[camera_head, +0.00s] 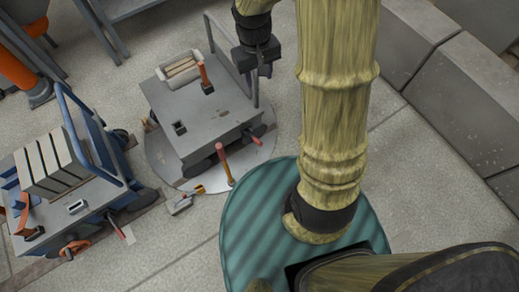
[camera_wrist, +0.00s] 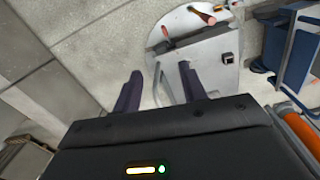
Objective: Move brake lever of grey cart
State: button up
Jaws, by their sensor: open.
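The grey cart (camera_head: 215,112) stands on a round pale plate (camera_head: 165,165), left of my arm. A red-handled lever (camera_head: 203,76) rises from its top. A second red-handled lever (camera_head: 223,160) rises at its front, and a short red handle (camera_head: 257,136) sticks out at its right corner. I cannot tell which is the brake lever. My gripper (camera_head: 257,69) hangs by the cart's far right side, open and empty. In the wrist view my gripper's fingers (camera_wrist: 160,71) are spread, with part of the grey cart (camera_wrist: 207,62) and a red handle (camera_wrist: 203,15) beyond.
A blue cart (camera_head: 85,200) carrying grey slabs stands to the left. A small tool (camera_head: 184,201) lies on the floor near the plate. The cart's tubular push handle (camera_head: 231,55) stands close to my gripper. Concrete blocks (camera_head: 440,90) line the right side.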

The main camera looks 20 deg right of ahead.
aim_at(259, 142)
jog(key=w+a+f+g+h+b, duration=0.1)
jog(key=w+f+b, duration=0.2)
jog(key=f+b, duration=0.5)
jog(key=w+a+f+n+g+b, duration=0.1)
jog(key=w+f+b, duration=0.3)
jog(key=f+b, duration=0.5)
jog(key=w+a+f+n+g+h+b, duration=0.1)
jog(key=w+f+b, duration=0.2)
jog(key=f+b, duration=0.6)
notch_tip(259, 142, down, 14)
jog(key=shift+w+f+g+h, duration=0.1)
jog(key=shift+w+g+h, duration=0.2)
jog(key=shift+w, duration=0.1)
jog(key=shift+a, duration=0.1)
jog(key=shift+f, duration=0.1)
jog(key=b+x, duration=0.7)
jog(key=x, duration=1)
jog(key=shift+s+f+b, duration=0.1)
jog(key=shift+f+b, duration=0.05)
jog(key=shift+b, duration=0.2)
grip_shut()
